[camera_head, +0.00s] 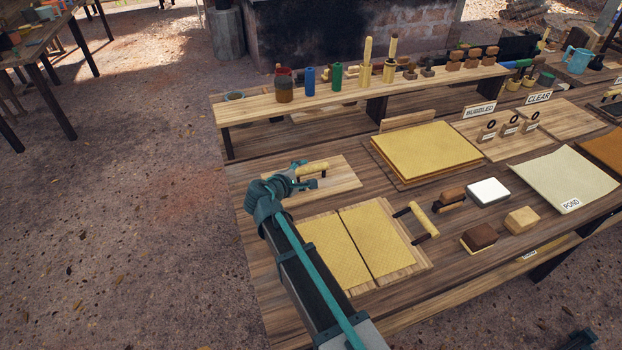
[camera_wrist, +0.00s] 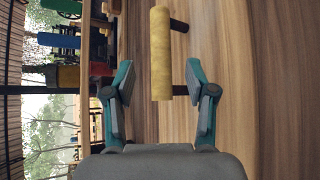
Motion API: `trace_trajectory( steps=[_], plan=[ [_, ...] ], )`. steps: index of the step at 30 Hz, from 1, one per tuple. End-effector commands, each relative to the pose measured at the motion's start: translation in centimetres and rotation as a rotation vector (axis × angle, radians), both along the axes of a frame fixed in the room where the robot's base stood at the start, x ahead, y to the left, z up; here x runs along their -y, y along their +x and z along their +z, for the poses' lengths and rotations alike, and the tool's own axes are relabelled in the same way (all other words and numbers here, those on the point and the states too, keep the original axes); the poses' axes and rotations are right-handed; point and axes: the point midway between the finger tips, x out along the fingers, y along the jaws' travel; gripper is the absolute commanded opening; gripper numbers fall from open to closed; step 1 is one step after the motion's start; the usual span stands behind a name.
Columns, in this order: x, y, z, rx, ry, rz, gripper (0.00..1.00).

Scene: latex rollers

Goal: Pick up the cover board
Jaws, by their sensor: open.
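The cover board (camera_head: 341,181) is a flat, light wooden board on the table's left part, with a yellow bar handle (camera_head: 312,168) raised on dark posts. The handle also shows in the wrist view (camera_wrist: 161,55), upright in the picture, with the wood behind it. My gripper (camera_head: 300,177) is at the board's left part, close to the handle. In the wrist view my gripper's teal fingers (camera_wrist: 159,72) are spread apart, one on each side of the handle, with gaps between. How deep the handle sits between them is hard to tell. My arm hides the table in front.
Two yellow textured sheets (camera_head: 352,243) lie on a board in front. A yellow-handled tool (camera_head: 423,219), a white block (camera_head: 488,191) and a brown-topped block (camera_head: 479,236) are to the right. A raised shelf (camera_head: 350,93) with jars and tools runs behind. A larger yellow sheet (camera_head: 427,149) lies beyond.

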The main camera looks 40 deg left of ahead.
Motion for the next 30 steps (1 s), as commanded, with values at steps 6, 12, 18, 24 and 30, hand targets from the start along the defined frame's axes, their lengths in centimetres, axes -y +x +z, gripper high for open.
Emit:
trace_trajectory(
  steps=[6,12,18,24,30],
  plan=[
    [-0.2,2.6,-0.7,0.000,-0.001,-0.003,0.56],
    [-0.4,4.3,-1.7,0.000,-0.001,-0.001,0.56],
    [-0.3,4.3,-1.9,0.000,0.001,-0.001,0.56],
    [-0.3,4.3,-1.8,0.000,0.001,0.000,0.24],
    [-0.3,4.3,-1.9,0.000,0.001,0.000,0.00]
  ],
)
